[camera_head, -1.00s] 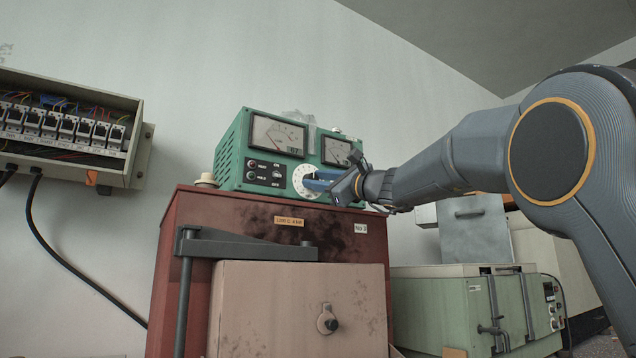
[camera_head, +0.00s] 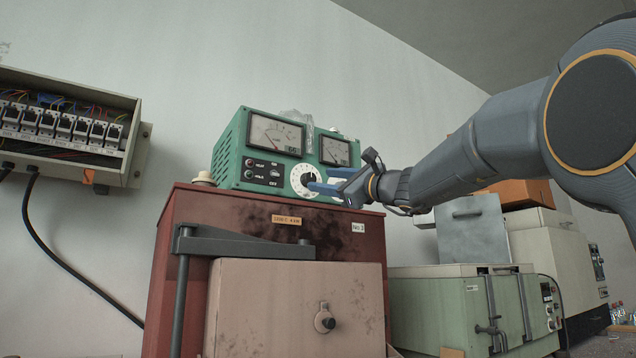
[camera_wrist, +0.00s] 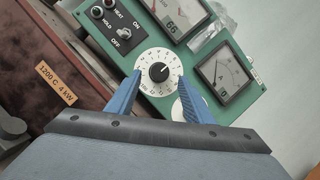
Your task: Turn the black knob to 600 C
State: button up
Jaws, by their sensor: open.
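The black knob (camera_wrist: 158,72) sits at the centre of a round white dial (camera_wrist: 147,84) on the green control box (camera_head: 231,157). A light mark on the knob points to the upper right in the wrist view; the dial numbers are too small to read surely. In the head view the dial (camera_head: 297,182) shows beside the fingertips. My gripper (camera_wrist: 159,76) is open, with one blue finger on each side of the knob and a gap to it on both sides. It is empty. In the head view my gripper (camera_head: 318,179) reaches in from the right.
Two meters (camera_head: 276,134) and (camera_head: 335,151) sit above the dial. Switches (camera_head: 264,172) are left of it. The box stands on a red-brown furnace (camera_head: 230,208) with a black bar handle (camera_head: 245,245). Another white disc (camera_wrist: 179,110) lies partly behind the right finger in the wrist view.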

jog(key=v, duration=0.3)
jog(key=shift+s+d+f, duration=0.1)
jog(key=shift+s+d, duration=0.05)
jog(key=shift+s, duration=0.05)
dwell(0.4)
